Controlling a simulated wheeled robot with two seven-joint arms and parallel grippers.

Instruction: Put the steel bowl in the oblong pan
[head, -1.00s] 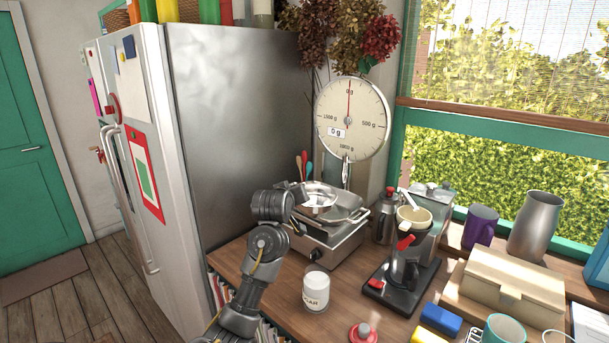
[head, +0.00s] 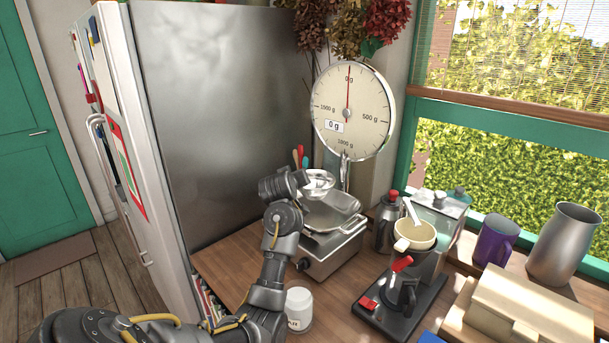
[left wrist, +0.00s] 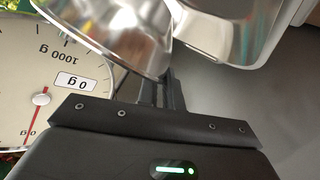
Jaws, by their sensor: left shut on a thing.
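The steel bowl (head: 322,180) is shiny and round. My left gripper (head: 306,184) is shut on its rim and holds it tilted, at the pan's back left in the head view. The oblong pan (head: 333,213) is a shallow steel pan on a boxy metal base. In the left wrist view the bowl (left wrist: 115,30) is at the fingers (left wrist: 162,92), and the pan (left wrist: 240,40) shows beside it. The pan looks empty where I can see in. The head view does not clearly show the gap between bowl and pan. My right gripper is out of view.
A dial scale (head: 350,108) reading 0 g stands just behind the pan. The fridge (head: 220,110) is to the left. A coffee maker (head: 400,290), moka pot (head: 387,215) and white jar (head: 299,310) stand around on the counter.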

